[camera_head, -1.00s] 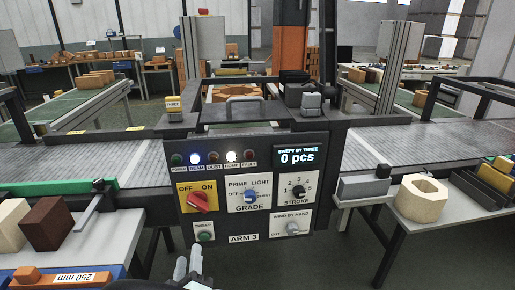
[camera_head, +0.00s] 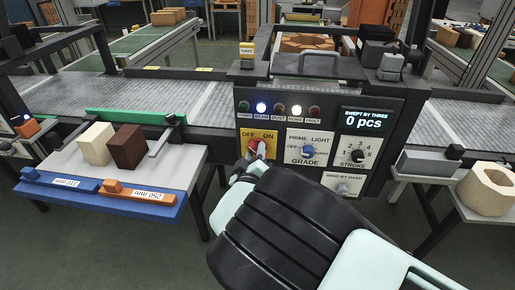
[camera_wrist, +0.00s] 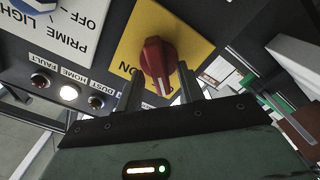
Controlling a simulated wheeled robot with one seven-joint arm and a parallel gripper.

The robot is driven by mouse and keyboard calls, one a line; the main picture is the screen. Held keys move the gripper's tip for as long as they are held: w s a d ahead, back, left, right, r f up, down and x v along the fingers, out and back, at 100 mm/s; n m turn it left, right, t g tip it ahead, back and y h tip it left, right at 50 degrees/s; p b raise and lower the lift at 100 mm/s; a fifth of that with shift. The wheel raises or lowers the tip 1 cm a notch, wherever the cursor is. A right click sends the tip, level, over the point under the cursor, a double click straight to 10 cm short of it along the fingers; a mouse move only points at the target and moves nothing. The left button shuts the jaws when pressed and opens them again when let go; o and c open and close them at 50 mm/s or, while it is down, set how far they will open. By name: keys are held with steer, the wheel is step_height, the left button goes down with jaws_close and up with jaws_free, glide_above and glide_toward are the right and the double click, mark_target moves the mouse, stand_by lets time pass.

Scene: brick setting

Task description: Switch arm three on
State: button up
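The arm three panel (camera_head: 290,168) carries a red rotary switch (camera_head: 257,145) on a yellow plate (camera_head: 243,134) marked OFF on the left and ON on the right. My gripper (camera_head: 254,158) is right in front of this switch and partly hides it. In the wrist view, the red switch (camera_wrist: 155,60) sits just beyond and between my gripper's fingers (camera_wrist: 160,94), which are apart, one on each side. Its white mark points toward my gripper. The ON label shows beside it; OFF is hidden. I cannot tell whether the fingers touch the switch.
The display (camera_head: 367,121) reads 0 pcs. The grade dial (camera_head: 309,151) and stroke dial (camera_head: 358,156) are close to the right. A side table (camera_head: 185,160) with two blocks stands left.

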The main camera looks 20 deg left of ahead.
steer(key=shift+w, duration=0.3)
jaws_close()
steer(key=shift+f+b, duration=0.1)
steer(key=shift+b, duration=0.3)
steer(key=m+b, duration=1.2)
steer(key=b, duration=0.1)
steer(key=m+b, duration=0.5)
steer(key=b, duration=0.2)
steer(key=shift+w+d+m, duration=0.1)
steer(key=shift+d+m, duration=0.3)
